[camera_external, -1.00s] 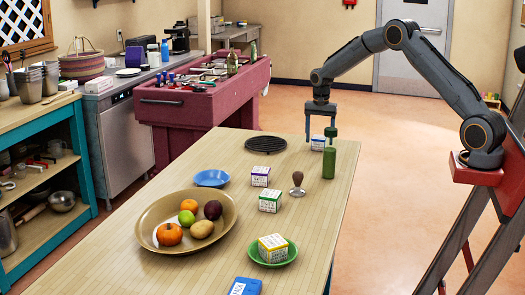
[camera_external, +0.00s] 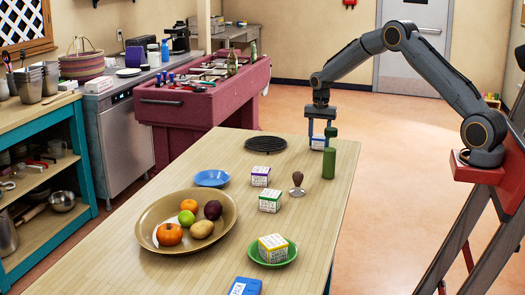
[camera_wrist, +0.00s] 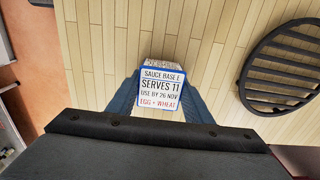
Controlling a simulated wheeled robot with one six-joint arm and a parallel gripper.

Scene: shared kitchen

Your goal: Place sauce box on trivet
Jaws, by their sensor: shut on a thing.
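The sauce box is a small white box (camera_wrist: 162,97) with blue edges. Its label in the wrist view reads "SAUCE BASE E", "SERVES 11" and "EGG + WHEAT". My gripper (camera_wrist: 160,103) is shut on this box, one finger on each side. In the external view the box (camera_external: 318,143) is at the far right end of the table, partly hidden by my gripper (camera_external: 321,134); whether it touches the table I cannot tell. The trivet (camera_external: 266,143), round, black and slatted, lies flat and bare to the left. It also shows at right in the wrist view (camera_wrist: 285,66).
A green bottle (camera_external: 328,163) stands close in front of my gripper. A brown-handled stamper (camera_external: 297,186), purple-marked box (camera_external: 260,177) and green-marked box (camera_external: 269,201) stand nearer. The fruit bowl (camera_external: 152,240) and blue plate (camera_external: 211,178) are left. Bare table lies between box and trivet.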

